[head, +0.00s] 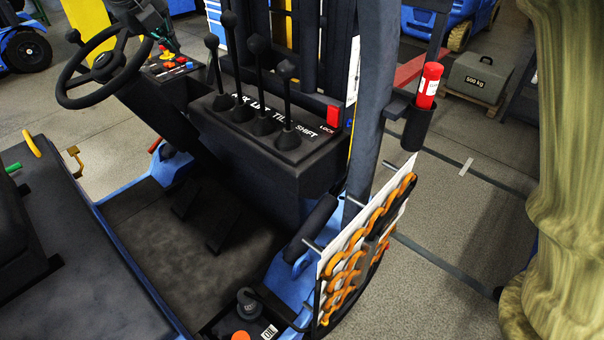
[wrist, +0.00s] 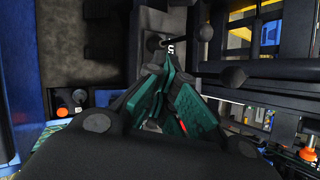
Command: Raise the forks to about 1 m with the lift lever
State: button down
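The lift lever (head: 228,18) is a tall black rod with a round knob, second from left in the lever row. Its label LIFT (head: 260,107) is printed on the black console. The tilt lever (head: 257,45) and shift lever (head: 286,68) stand to its right. My gripper (head: 168,46) is dark green, left of the levers by the steering wheel. In the wrist view the fingers (wrist: 168,68) come together at their tips, with nothing visible held. Black knobs (wrist: 203,32) show just beyond and to the right. The forks are not identifiable.
The steering wheel (head: 108,50) and a small button panel (head: 170,65) are left of the levers. A red lock switch (head: 333,115) sits at the console's right end. A red cylinder (head: 429,84) stands by the mast.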

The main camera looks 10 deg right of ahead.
jog(key=shift+s+a, duration=0.5)
jog(key=shift+a, duration=0.25)
jog(key=shift+s+a, duration=0.45)
jog(key=shift+a, duration=0.2)
jog(key=shift+s+a, duration=0.45)
jog(key=shift+a, duration=0.15)
jog(key=shift+s+a, duration=0.1)
jog(key=shift+s+a, duration=0.45)
jog(key=shift+a, duration=0.15)
jog(key=shift+s+a, duration=0.4)
jog(key=shift+a, duration=0.2)
jog(key=shift+d, duration=0.1)
dwell(0.6)
jog(key=shift+w+d+p, duration=0.35)
jog(key=shift+w+d, duration=0.6)
jog(key=shift+d, duration=0.3)
jog(key=shift+a+r, duration=0.1)
